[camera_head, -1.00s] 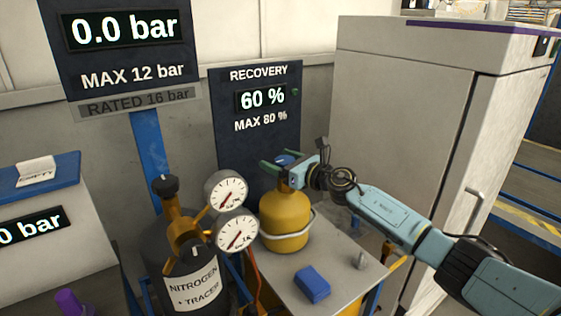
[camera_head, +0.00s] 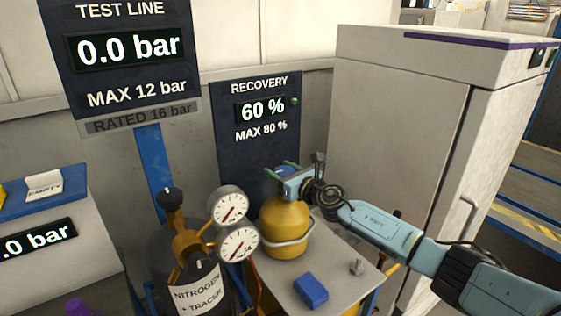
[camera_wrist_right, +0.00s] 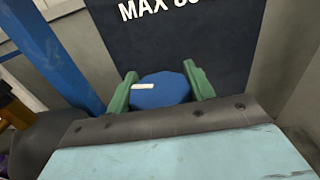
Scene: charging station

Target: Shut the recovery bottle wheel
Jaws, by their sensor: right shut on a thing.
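The yellow recovery bottle (camera_head: 286,226) stands upright on a small grey table. Its blue wheel (camera_head: 283,171) is on top, partly hidden by my right gripper in the head view. My right gripper (camera_head: 281,172) reaches in from the right, level with the wheel. In the right wrist view the blue wheel (camera_wrist_right: 160,90), with a pale mark at its left, sits between the two green fingers of the right gripper (camera_wrist_right: 160,92), which is shut on it. My left gripper is not in view.
The recovery panel (camera_head: 258,150) behind reads 60 %, MAX 80 %. Two gauges (camera_head: 238,244) and a dark nitrogen cylinder (camera_head: 193,284) stand close left of the bottle. A blue block (camera_head: 310,290) lies on the table (camera_head: 335,262). A large grey cabinet (camera_head: 400,125) stands right.

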